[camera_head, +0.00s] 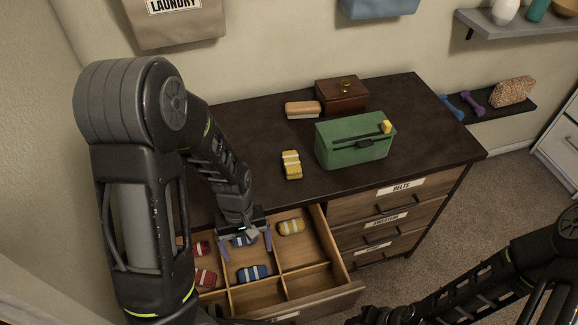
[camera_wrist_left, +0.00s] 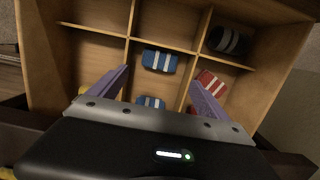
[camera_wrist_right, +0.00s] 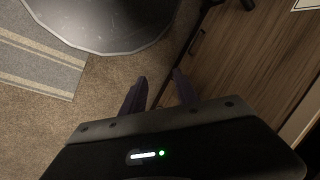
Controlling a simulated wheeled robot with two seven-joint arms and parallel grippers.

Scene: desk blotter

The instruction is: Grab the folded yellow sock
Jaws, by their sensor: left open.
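One folded yellow sock (camera_head: 291,164) with a pale band lies on the desk top, left of the green bag. Another folded yellow sock (camera_head: 291,226) lies in the back right compartment of the open drawer. My left gripper (camera_head: 245,252) is open, pointing down into the drawer's middle column, left of that sock. In the left wrist view, two folded blue socks (camera_wrist_left: 158,60) (camera_wrist_left: 150,102) lie between or just beyond its fingers, and nothing is gripped. A sliver of yellow (camera_wrist_left: 82,90) shows at the left finger there. My right gripper (camera_wrist_right: 159,75) is open and empty over the floor.
The drawer (camera_head: 340,291) has wooden dividers; folded red socks (camera_head: 205,277) lie in its left column. A green bag (camera_head: 352,150), a wooden box (camera_head: 342,95) and a tan-and-white item (camera_head: 303,109) stand on the desk. The front right compartment looks empty.

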